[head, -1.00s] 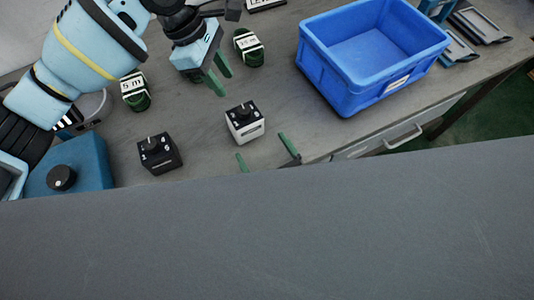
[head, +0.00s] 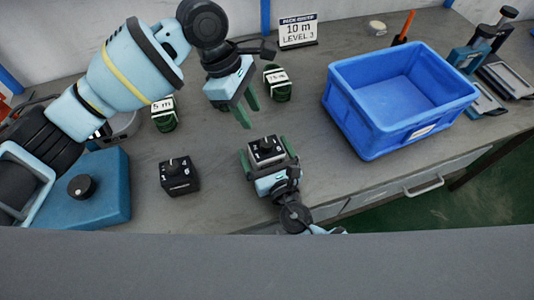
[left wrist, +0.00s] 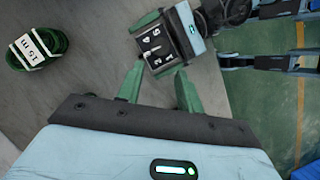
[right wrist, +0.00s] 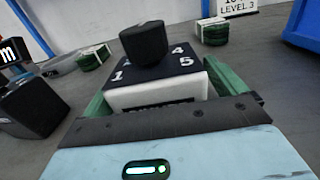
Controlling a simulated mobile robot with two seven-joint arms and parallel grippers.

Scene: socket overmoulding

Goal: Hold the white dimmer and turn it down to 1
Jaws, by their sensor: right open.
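The white dimmer (head: 265,151) stands on the grey table, with a black numbered top and a black knob. My right gripper (head: 267,157) has its green fingers on either side of the dimmer, open. In the right wrist view the dimmer's white front (right wrist: 158,93) lies between the fingers, and its knob (right wrist: 146,43) stands above; its pointer setting cannot be read. My left gripper (head: 247,108) is open and empty, above and behind the dimmer. In the left wrist view the dimmer's top (left wrist: 155,44) lies beyond the open left fingers.
A black dimmer (head: 178,177) stands to the left, near a blue box with a knob (head: 105,210). Green cable coils (head: 164,115) (head: 279,84) lie behind. A blue crate (head: 372,131) stands at the right. A sign (head: 298,31) reads 10 m, level 3.

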